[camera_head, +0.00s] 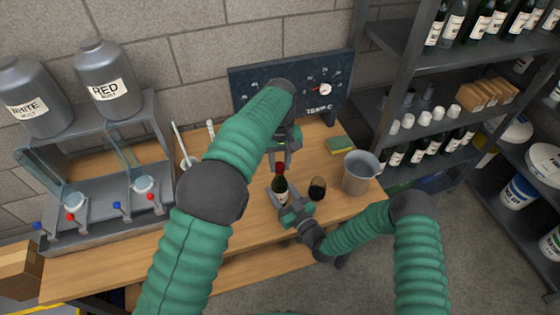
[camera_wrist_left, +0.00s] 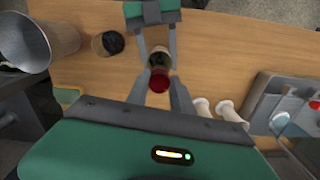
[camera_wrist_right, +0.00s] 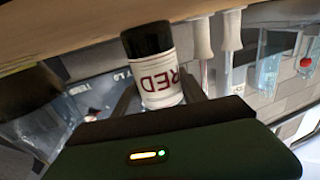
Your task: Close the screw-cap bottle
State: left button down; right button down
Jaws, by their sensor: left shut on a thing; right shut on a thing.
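A dark bottle (camera_head: 281,190) with a white label reading RED stands upright at the workbench. Its label shows large in the right wrist view (camera_wrist_right: 160,82). My right gripper (camera_head: 284,196) is shut around the bottle's body from the front. A red screw cap (camera_head: 280,168) is at the top of the bottle's neck, and it also shows in the left wrist view (camera_wrist_left: 158,83). My left gripper (camera_head: 281,163) comes from above and is shut on the cap. Its fingers lie on both sides of the cap. I cannot tell whether the cap is seated on the thread.
A glass of dark wine (camera_head: 317,188) stands just right of the bottle. A grey bucket (camera_head: 361,173) and a yellow-green sponge (camera_head: 340,145) are farther right. A grey filling station (camera_head: 100,205) fills the left of the bench. A dark gauge board (camera_head: 335,105) stands behind.

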pick_arm(q)
jog(key=m, duration=0.5)
jog(key=shift+w+a, duration=0.1)
jog(key=shift+a, duration=0.05)
jog(key=m, duration=0.6)
jog(key=shift+w+a, duration=0.1)
jog(key=m, duration=0.4)
jog(key=shift+w, duration=0.1)
jog(key=m, duration=0.6)
jog(key=shift+w, duration=0.15)
jog(key=m, duration=0.4)
jog(key=shift+w, duration=0.1)
jog(key=m, duration=0.6)
jog(key=shift+w, duration=0.15)
jog(key=m, duration=0.6)
jog(key=shift+d+m, duration=0.25)
jog(key=shift+m, duration=0.15)
jog(key=m, duration=0.4)
jog(key=shift+d, duration=0.15)
